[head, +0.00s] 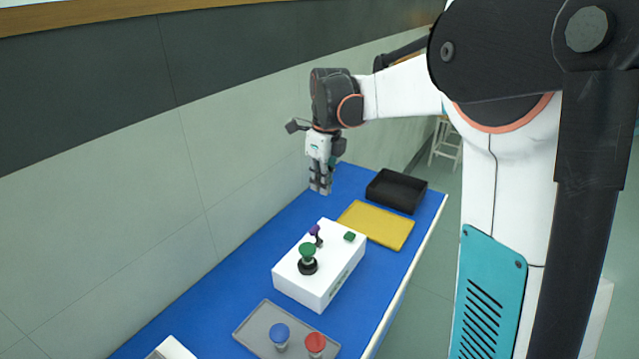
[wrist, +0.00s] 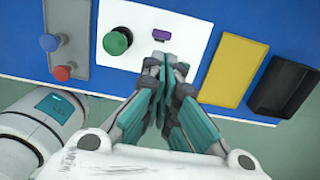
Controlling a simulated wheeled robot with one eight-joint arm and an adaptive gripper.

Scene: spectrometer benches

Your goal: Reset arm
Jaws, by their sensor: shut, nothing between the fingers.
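My arm reaches out over the blue bench, and my gripper (head: 320,188) points down above its far part, near the wall side. In the wrist view my gripper (wrist: 165,65) has its fingers together with nothing between them. A white box (head: 318,285) stands on the bench, with a green knob (head: 307,252), a purple piece (head: 315,231) and a small green piece (head: 349,237) on top. In the wrist view the white box (wrist: 98,48) shows the green knob (wrist: 117,41) and the purple piece (wrist: 162,34); the fingers cover part of the box.
A grey tray (head: 255,318) holds a blue-topped piece (head: 279,334) and a red-topped piece (head: 315,344). A yellow tray (head: 377,225) and a black bin (head: 397,190) lie beyond the white box. A stool (head: 446,142) stands on the floor behind. Bare blue bench lies along the wall.

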